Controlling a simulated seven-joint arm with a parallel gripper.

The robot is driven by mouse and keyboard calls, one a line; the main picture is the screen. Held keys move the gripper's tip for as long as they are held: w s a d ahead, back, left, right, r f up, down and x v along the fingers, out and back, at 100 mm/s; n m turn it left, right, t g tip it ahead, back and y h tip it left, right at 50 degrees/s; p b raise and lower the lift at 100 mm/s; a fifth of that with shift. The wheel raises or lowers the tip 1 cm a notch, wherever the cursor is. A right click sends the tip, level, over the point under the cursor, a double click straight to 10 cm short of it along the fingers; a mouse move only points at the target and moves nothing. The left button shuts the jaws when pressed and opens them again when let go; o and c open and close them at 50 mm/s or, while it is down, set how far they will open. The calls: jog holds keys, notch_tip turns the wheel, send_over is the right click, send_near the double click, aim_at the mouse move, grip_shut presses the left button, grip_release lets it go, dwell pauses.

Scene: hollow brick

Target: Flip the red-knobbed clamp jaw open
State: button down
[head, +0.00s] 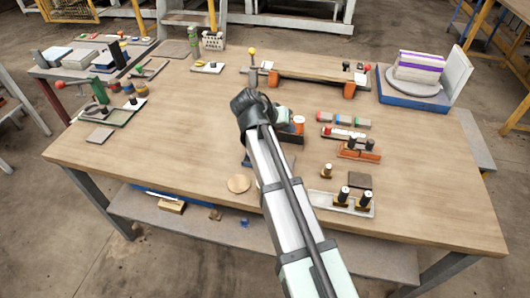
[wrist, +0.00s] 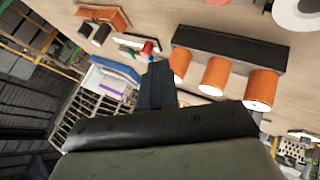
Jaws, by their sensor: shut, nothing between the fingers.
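A red knob (head: 367,67) stands at the right end of a long fixture (head: 310,75) with orange blocks at the back of the table. A second red knob (head: 59,84) sits at the far left, by a green-handled device (head: 99,92). I cannot tell which belongs to the clamp jaw, and no jaw position is readable. My gripper (wrist: 157,70) is shut and empty in the wrist view, over the table's middle. In the head view my own arm mostly hides its fingers. It is apart from both red knobs.
A black block with orange cylinders (wrist: 216,76) lies close to my gripper. Small coloured blocks (head: 343,121) and an orange holder (head: 359,151) stand to the right. A blue tray (head: 412,101) with stacked items is at back right. The front left tabletop is mostly clear.

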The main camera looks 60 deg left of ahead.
jog(key=s+g, duration=0.1)
jog(key=s, duration=1.2)
jog(key=shift+s+a, duration=0.35)
jog(key=shift+a, duration=0.05)
jog(key=shift+w+f, duration=0.1)
jog(key=shift+f, duration=0.05)
jog(key=x, duration=1)
jog(key=shift+a, duration=0.1)
jog(key=shift+w+d, duration=1)
jog(key=shift+d, duration=0.25)
jog(key=v, duration=1)
jog(key=shift+w, duration=0.1)
